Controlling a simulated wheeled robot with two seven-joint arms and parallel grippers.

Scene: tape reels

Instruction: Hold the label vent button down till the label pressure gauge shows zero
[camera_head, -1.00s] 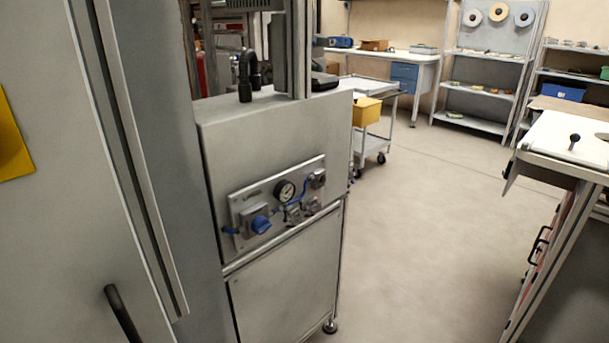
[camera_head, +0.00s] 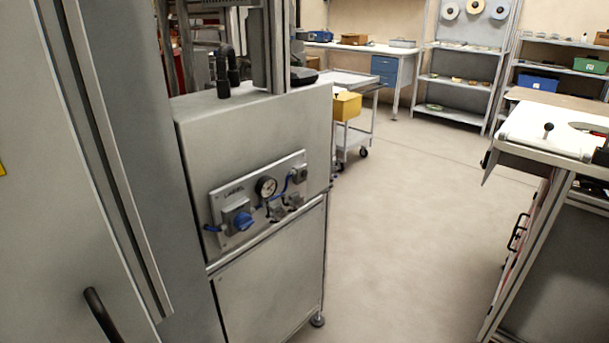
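The label panel (camera_head: 228,200) is a light plate on the front of a grey machine cabinet, with lettering at its upper left that looks like "LABEL". The pressure gauge (camera_head: 266,187) is a round dial with a dark rim near the panel's middle; its reading is too small to tell. A blue knob (camera_head: 243,221) sits on a grey block left of the gauge. Small grey fittings (camera_head: 278,212) sit below and right of the gauge, and a dark-faced box (camera_head: 299,175) is at the right end. I cannot tell which part is the vent button. Neither gripper shows.
A tall grey cabinet with a dark handle (camera_head: 103,314) fills the left. A white-topped bench (camera_head: 540,130) stands at right. A cart with a yellow bin (camera_head: 347,105) is behind the machine. Open floor (camera_head: 410,220) lies between the machine and bench.

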